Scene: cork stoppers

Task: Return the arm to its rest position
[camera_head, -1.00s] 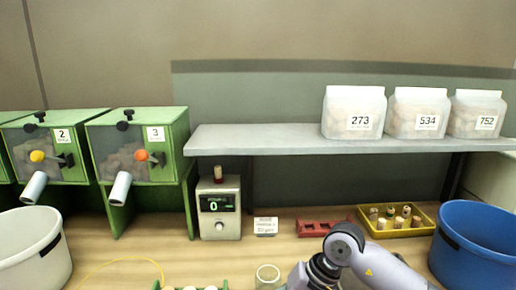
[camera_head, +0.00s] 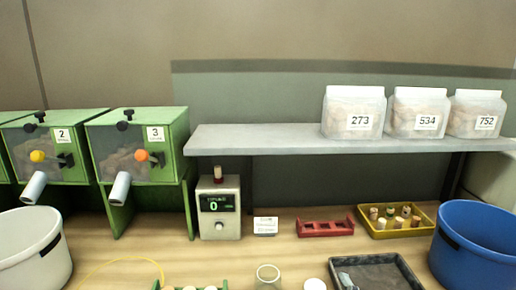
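Neither of my grippers shows in the head view, and no arm link crosses the bench now. A black tray (camera_head: 398,268) lies at the bottom right, cut off by the lower edge. A small grey item (camera_head: 347,281) is at its left side; I cannot tell what it is. A white round lid or cap (camera_head: 315,284) and a glass jar (camera_head: 268,276) stand left of the tray. A cork (camera_head: 218,173) stands on top of the meter (camera_head: 219,208), whose green display reads 0.
Green dispensers (camera_head: 139,157) stand at left, a white bucket (camera_head: 32,250) before them. A grey shelf (camera_head: 260,139) carries three labelled bags (camera_head: 353,112). A red rack (camera_head: 325,228), a yellow tray of corks (camera_head: 425,212) and a blue bucket (camera_head: 475,245) stand at right. A green rack (camera_head: 222,285) is at front.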

